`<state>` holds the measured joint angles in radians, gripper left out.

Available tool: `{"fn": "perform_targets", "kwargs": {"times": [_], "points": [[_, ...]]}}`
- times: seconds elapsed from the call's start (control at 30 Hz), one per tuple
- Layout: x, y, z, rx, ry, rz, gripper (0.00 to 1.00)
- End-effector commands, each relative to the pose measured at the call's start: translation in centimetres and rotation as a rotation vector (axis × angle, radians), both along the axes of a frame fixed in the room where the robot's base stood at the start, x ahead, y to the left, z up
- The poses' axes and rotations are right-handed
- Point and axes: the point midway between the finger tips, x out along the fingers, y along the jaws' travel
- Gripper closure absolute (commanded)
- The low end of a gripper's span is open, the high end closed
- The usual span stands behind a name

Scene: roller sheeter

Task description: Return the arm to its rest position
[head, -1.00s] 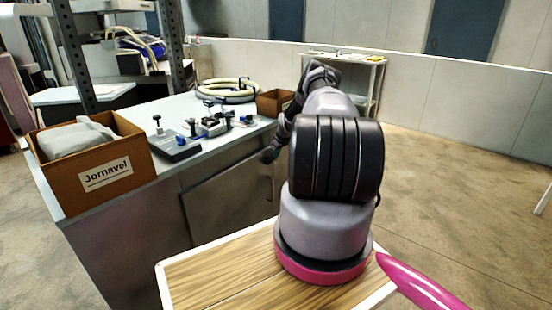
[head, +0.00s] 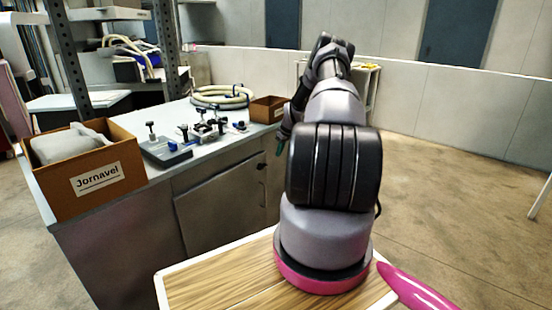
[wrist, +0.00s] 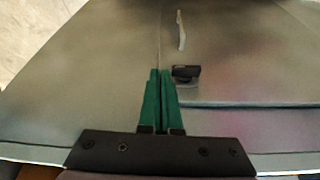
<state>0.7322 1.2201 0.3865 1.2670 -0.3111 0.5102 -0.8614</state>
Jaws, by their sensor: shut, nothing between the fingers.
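My gripper (wrist: 160,75) shows in the wrist view with its two green fingers together and nothing between them. In that view it is in front of the grey metal cabinet front, near a dark latch (wrist: 186,72) and a pale upright handle (wrist: 181,30); I cannot tell the exact gap. In the head view my arm rises from its base, bends over and hangs down by the right end of the cabinet. A small part of my gripper (head: 280,146) shows there, green at its tip and mostly hidden by my arm.
The metal cabinet (head: 225,190) carries a box marked Jornavel (head: 95,180), a grey tray of small fixtures (head: 165,150), a coiled hose (head: 222,97) and a brown box (head: 268,108). A metal rack (head: 165,50) stands at the left. Floor (head: 450,190) on the right is clear.

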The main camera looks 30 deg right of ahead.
Motion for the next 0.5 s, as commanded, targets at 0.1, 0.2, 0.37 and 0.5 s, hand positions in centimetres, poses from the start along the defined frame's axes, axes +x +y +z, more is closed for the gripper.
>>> {"fn": "perform_targets", "kwargs": {"times": [0.1,0.2,0.37,0.5], "points": [[-0.2,0.0,0.5,0.001,0.0,0.0,1.0],[-0.2,0.0,0.6,0.001,0.001,0.0,1.0],[0.2,0.8,2.7,-0.006,-0.001,0.001,1.0],[0.7,3.6,8.9,-0.021,0.0,-0.005,1.0]]}}
